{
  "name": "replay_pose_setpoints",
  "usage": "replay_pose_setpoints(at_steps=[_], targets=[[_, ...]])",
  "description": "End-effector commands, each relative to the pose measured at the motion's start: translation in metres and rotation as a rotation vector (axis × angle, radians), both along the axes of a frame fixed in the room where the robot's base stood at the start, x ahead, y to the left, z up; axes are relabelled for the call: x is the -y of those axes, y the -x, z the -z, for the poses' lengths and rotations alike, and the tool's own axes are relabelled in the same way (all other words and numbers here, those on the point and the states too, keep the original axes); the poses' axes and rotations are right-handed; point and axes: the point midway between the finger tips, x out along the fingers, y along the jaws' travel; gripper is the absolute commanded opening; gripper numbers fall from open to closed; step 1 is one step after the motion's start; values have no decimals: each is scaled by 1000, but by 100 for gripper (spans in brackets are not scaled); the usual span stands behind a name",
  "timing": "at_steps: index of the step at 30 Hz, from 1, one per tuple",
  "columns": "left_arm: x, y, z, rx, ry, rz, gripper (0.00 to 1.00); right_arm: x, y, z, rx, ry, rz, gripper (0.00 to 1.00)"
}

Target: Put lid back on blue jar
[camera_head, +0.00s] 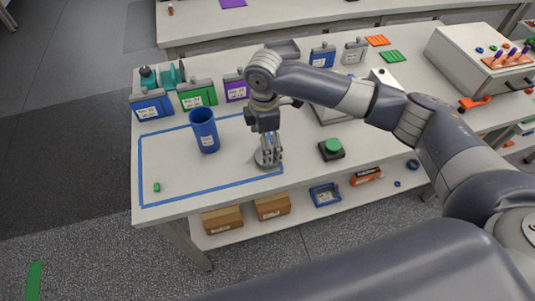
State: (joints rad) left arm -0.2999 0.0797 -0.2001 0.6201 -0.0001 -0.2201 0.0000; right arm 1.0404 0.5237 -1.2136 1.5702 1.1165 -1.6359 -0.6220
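The blue jar (204,132) stands upright and open-topped inside the blue-taped area of the table, with a white label on its side. A round grey lid (259,160) is to the right of the jar, near the tape's right edge. My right gripper (271,156) points down at the lid, its fingers at or over the lid's middle. The fingers partly hide the lid, and I cannot tell whether they are closed on it or whether it rests on the table. My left gripper is not in view.
A small green piece (157,187) lies in the taped area. A black box with a green button (333,147) is to the right. Labelled blue (152,106), green (197,96) and purple (236,89) holders stand behind the jar. The front left of the taped area is mostly clear.

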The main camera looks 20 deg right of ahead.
Motion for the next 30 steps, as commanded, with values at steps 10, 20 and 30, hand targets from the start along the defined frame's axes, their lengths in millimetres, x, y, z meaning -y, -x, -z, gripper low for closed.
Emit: replay_pose_setpoints(at_steps=[10,20,30], targets=[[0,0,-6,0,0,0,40,0,0,7,-2,0,0,86],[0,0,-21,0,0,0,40,1,-1,50,0,1,0,86],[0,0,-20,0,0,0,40,1,-1,52,1,0,-1,86]])
